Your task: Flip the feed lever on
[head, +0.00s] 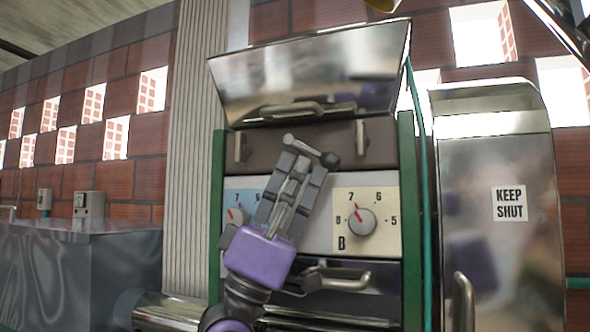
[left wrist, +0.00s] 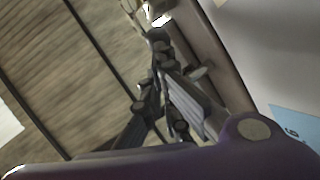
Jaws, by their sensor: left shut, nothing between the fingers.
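A grey metal bar with a rounded knob, which looks like the feed lever (head: 304,147), slants across the brown panel (head: 285,155) of the machine, its knob at the lower right. My left gripper (head: 297,168) is shut and empty, pointing up at the panel with its fingertips just below the bar. I cannot tell whether they touch it. In the left wrist view the fingers (left wrist: 160,50) come together near a brown edge; the lever cannot be made out clearly there. My right gripper is not in view.
Below are dial B (head: 362,222) and another dial (head: 236,215), partly beside my gripper. A shiny hinged lid (head: 315,70) leans above. Short vertical handles (head: 361,137) flank the panel. A metal cabinet marked KEEP SHUT (head: 508,203) stands right; a metal counter (head: 80,270) lies left.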

